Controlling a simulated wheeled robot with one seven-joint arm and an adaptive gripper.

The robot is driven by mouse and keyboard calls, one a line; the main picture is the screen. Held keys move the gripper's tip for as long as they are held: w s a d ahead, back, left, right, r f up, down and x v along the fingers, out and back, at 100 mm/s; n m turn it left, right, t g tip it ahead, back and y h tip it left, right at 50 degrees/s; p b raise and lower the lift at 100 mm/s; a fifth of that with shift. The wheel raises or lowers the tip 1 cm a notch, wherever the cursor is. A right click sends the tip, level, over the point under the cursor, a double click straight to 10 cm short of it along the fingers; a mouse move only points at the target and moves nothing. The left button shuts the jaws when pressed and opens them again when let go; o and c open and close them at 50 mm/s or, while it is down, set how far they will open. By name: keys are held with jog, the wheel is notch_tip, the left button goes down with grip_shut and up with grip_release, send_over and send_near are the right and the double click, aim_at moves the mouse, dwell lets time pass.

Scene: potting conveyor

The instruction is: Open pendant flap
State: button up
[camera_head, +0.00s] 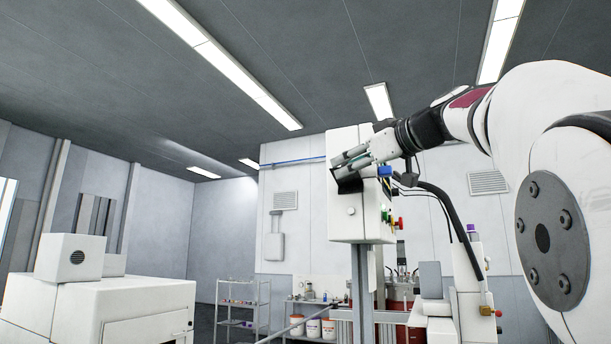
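The pendant is a white upright box (347,219) on a grey post, with a round white knob low on its front and coloured buttons on its right side. A small dark flap or panel (349,184) shows on its upper front; my fingers partly cover this area, and I cannot tell how far the flap is swung. My gripper (337,165) reaches in from the upper right, in front of the box's upper part. Its two pale fingers point left with a gap between them, just above the dark piece. Whether they touch it is unclear. I see nothing held between them.
A blue part (385,171) and black cables (437,193) sit right of the box. Behind are a wire shelf (243,307) and a bench with white buckets (313,327). A white machine (103,309) stands at the left. The space left of the pendant is free.

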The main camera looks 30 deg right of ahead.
jog(key=shift+s+a+r, duration=0.1)
jog(key=shift+s, duration=0.05)
jog(key=shift+s, duration=0.3)
jog(key=s+d, duration=0.1)
jog(key=s, duration=1)
jog(key=shift+d+r, duration=0.3)
